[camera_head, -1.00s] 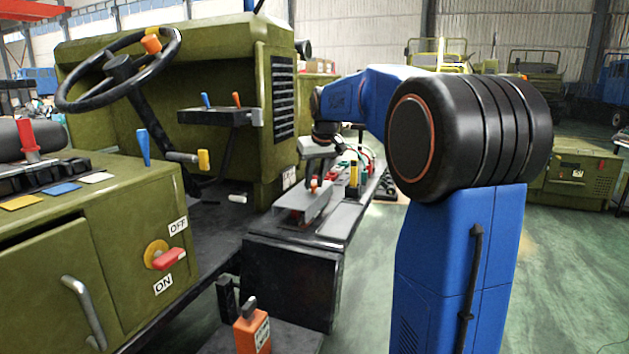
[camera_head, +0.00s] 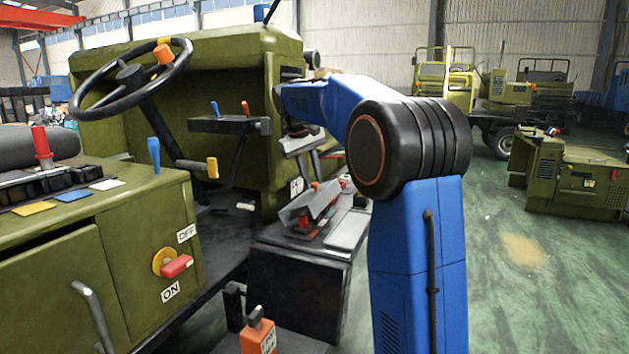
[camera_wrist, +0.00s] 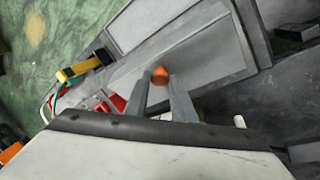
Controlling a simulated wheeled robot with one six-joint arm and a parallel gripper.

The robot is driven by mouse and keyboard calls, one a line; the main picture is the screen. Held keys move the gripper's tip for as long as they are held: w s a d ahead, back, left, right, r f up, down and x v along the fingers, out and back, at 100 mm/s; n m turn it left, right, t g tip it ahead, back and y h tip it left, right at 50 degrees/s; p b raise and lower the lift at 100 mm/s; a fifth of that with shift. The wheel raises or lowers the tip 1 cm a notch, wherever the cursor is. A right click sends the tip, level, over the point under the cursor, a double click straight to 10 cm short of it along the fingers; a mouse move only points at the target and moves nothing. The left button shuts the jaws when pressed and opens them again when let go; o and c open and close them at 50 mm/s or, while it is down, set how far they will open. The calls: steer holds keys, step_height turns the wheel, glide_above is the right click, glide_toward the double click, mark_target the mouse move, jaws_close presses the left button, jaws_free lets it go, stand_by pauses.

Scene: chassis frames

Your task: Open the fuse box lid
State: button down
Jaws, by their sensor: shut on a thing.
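The fuse box lid (camera_head: 305,205) is a grey panel on the low box beside the green chassis. It is tilted up, with red parts (camera_head: 303,222) showing beneath it. In the wrist view the lid (camera_wrist: 200,66) spans the upper middle. Its orange knob (camera_wrist: 160,75) sits between the tips of my gripper (camera_wrist: 160,84), whose two grey fingers are shut on it.
A flat grey panel (camera_head: 348,229) lies right of the lid on the dark box (camera_head: 300,285). A yellow and black part (camera_wrist: 82,68) and red parts stand nearby in the wrist view. The chassis wall (camera_head: 285,130) rises behind. Green floor (camera_head: 500,270) is open at right.

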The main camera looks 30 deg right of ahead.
steer(key=c, duration=1.5)
jaws_free()
steer(key=v, duration=1.7)
steer(key=shift+r, duration=0.2)
